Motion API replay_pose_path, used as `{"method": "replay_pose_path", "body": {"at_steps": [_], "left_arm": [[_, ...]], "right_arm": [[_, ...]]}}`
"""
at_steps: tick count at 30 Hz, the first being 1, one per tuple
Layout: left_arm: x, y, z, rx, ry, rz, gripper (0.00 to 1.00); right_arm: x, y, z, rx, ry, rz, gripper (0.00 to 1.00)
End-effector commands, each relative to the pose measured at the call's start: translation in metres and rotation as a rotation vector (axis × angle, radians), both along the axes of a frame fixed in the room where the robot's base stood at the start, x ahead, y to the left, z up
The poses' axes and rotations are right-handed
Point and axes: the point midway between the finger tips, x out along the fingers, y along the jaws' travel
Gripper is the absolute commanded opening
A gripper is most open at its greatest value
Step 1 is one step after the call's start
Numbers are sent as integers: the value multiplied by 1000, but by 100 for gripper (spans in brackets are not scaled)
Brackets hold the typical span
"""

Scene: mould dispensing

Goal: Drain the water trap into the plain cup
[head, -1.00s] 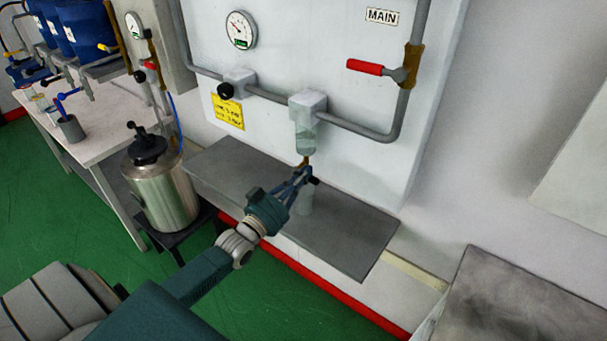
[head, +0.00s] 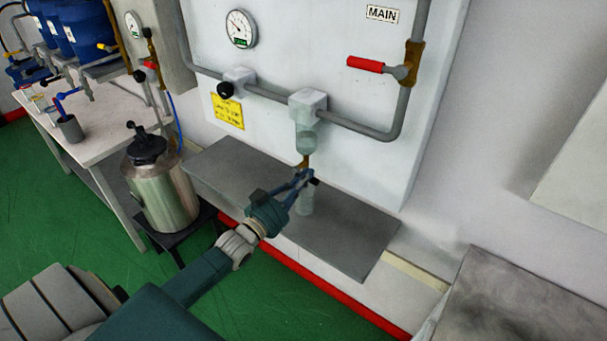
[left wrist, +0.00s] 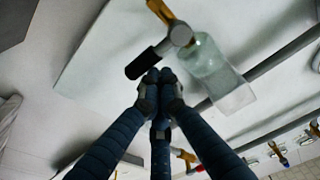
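The water trap (head: 306,138) is a clear bowl with liquid showing in it, under a grey head on the wall panel's pipe. A brass drain valve (head: 304,161) with a black-tipped handle (head: 314,181) hangs below it; the handle also shows in the left wrist view (left wrist: 145,64). Contact is unclear, and I see nothing held between the fingers. My right gripper is out of view.
The grey shelf (head: 350,238) is clear to the right of the cup. A red-handled main valve (head: 366,65) and a pressure gauge (head: 240,28) are above. A steel pressure pot (head: 160,185) stands left, beside a table (head: 100,140) with cups.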

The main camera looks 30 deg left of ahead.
Motion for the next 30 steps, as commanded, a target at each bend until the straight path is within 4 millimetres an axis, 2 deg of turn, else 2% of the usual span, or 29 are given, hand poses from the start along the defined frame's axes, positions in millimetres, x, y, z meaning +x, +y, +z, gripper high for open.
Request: {"method": "replay_pose_path", "body": {"at_steps": [8,30], "left_arm": [[-1,-3,-15,177,-8,1,0],[0,5,-52,878,-63,2,0]], "right_arm": [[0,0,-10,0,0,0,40],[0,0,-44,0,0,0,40]]}}
